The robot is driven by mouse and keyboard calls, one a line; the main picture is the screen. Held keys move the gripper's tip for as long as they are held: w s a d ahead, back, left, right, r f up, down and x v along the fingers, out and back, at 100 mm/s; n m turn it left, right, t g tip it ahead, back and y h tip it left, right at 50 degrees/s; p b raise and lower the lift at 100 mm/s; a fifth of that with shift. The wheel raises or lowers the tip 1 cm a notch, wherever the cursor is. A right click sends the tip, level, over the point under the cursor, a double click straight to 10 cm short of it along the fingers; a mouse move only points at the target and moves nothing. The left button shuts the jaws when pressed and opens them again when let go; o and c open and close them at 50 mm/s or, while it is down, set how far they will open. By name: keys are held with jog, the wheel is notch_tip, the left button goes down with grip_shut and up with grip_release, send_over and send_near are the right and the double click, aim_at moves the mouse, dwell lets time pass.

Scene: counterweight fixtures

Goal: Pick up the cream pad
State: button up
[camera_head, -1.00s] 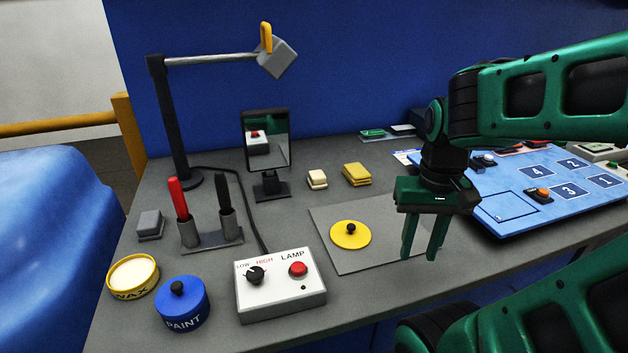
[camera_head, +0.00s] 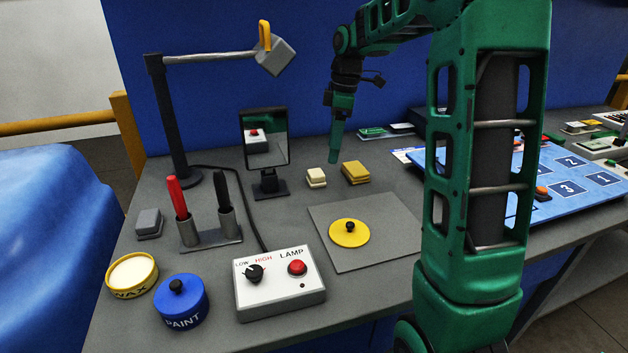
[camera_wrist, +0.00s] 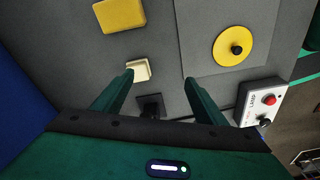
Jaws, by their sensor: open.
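The cream pad (camera_head: 316,177) is a small light block lying on the grey bench, just left of the yellow sponge-like block (camera_head: 356,172). In the wrist view the cream pad (camera_wrist: 139,70) lies beyond the tip of the left finger, which appears to overlap its near edge. My gripper (camera_head: 334,160) points down above the bench, behind and slightly right of the pad in the head view. In the wrist view my gripper (camera_wrist: 155,80) has its fingers spread wide, with nothing between them held. Its height above the pad is hard to judge.
A mirror on a stand (camera_head: 265,140) is left of the pad. The grey mat (camera_head: 385,250) with a yellow lidded disc (camera_head: 349,233) lies in front. A lamp box (camera_head: 280,290), pen holder (camera_head: 212,238) and blue numbered board (camera_head: 570,205) stand around.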

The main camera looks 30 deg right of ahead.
aim_at(316, 172)
jog(key=w+f+n, duration=0.2)
jog(key=w+n, duration=0.2)
jog(key=w, duration=0.2)
jog(key=f, duration=0.3)
jog(key=a+f, duration=0.1)
jog(key=f, duration=0.6)
jog(key=shift+w+a, duration=0.25)
jog(key=shift+a, duration=0.15)
jog(key=c, duration=1.1)
